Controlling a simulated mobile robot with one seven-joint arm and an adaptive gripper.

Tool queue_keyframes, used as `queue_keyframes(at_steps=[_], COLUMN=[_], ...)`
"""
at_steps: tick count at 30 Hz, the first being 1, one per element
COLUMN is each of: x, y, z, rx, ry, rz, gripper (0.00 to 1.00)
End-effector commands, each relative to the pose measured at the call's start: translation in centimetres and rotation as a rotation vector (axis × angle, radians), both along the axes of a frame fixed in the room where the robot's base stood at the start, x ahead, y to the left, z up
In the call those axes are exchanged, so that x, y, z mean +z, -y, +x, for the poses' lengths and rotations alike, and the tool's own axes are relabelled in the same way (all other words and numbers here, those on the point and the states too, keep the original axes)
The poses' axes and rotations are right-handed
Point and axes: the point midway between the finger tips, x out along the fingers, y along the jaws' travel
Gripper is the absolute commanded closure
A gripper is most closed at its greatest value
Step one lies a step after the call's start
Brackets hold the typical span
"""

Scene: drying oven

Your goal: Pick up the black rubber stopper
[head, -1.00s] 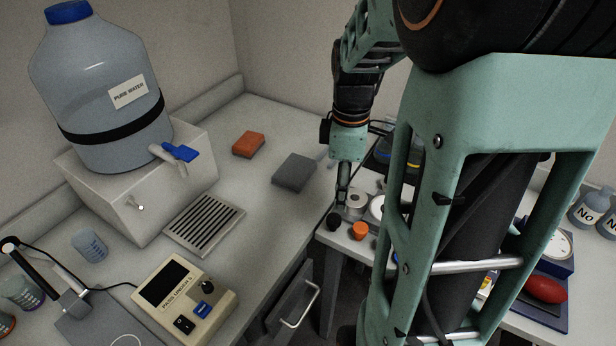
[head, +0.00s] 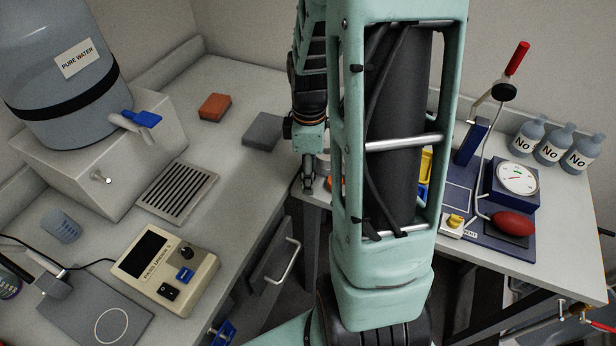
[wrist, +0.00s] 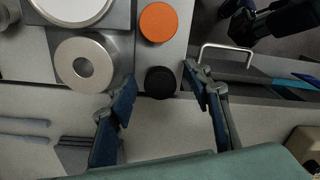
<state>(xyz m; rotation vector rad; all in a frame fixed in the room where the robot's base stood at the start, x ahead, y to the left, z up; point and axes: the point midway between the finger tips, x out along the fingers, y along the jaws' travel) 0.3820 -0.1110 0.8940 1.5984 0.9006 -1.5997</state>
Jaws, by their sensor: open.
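The black rubber stopper (wrist: 160,82) shows in the wrist view as a dark round top, lying between and slightly beyond my open fingertips. My gripper (wrist: 161,88) is open, one finger to each side of the stopper, and nothing is held. An orange stopper (wrist: 158,22) sits just beyond the black one. In the head view my gripper (head: 307,186) points down at the corner of the right-hand bench; I cannot make out the black stopper there, as the gripper and arm cover that spot.
A metal ring-shaped piece (wrist: 84,65) stands close left of the stopper in the wrist view. A drawer handle (wrist: 226,52) is to the right, past the bench edge. In the head view, a grey block (head: 263,131) and an orange block (head: 215,107) lie on the left bench.

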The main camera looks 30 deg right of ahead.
Motion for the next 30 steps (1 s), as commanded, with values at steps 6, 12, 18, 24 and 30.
queue_keyframes(at_steps=[6,12,18,24,30], x=[0.0,0.1,0.1,0.2,1.2], y=[0.0,0.0,0.0,0.0,-0.2], z=[0.0,0.0,0.0,0.1,0.3], rx=[0.000,0.000,0.000,0.000,0.000], ry=[0.001,0.001,0.001,0.001,0.002], rz=[-0.001,-0.001,-0.001,-0.001,0.000], gripper=[0.63,0.85,0.92,0.92,0.92])
